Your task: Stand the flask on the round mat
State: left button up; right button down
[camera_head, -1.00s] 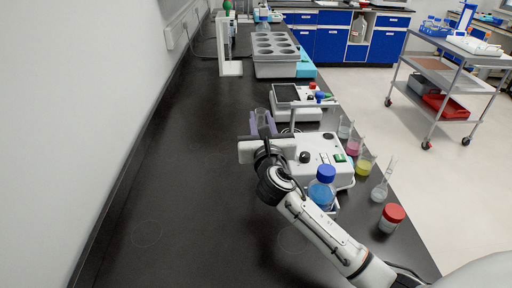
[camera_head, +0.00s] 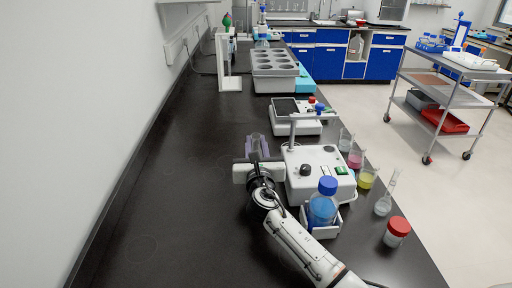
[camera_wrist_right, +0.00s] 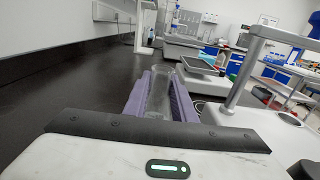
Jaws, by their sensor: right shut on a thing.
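My right gripper (camera_head: 257,148) is shut on a clear glass flask (camera_head: 256,142), just left of the white hotplate device. In the right wrist view the flask (camera_wrist_right: 160,98) stands between the purple finger pads (camera_wrist_right: 182,100). Its lower end is hidden, so I cannot tell whether it touches the counter. My left gripper is not in view.
The hotplate device (camera_head: 313,172) with a metal post stands right of my gripper. A blue-capped bottle (camera_head: 322,204), small beakers (camera_head: 367,178) and a red-capped jar (camera_head: 396,230) line the right edge. A grey rack (camera_head: 274,70) stands farther back. The counter's left side is clear.

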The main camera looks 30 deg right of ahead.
jog(key=c, duration=1.5)
grip_release()
jog(key=shift+o, duration=0.2)
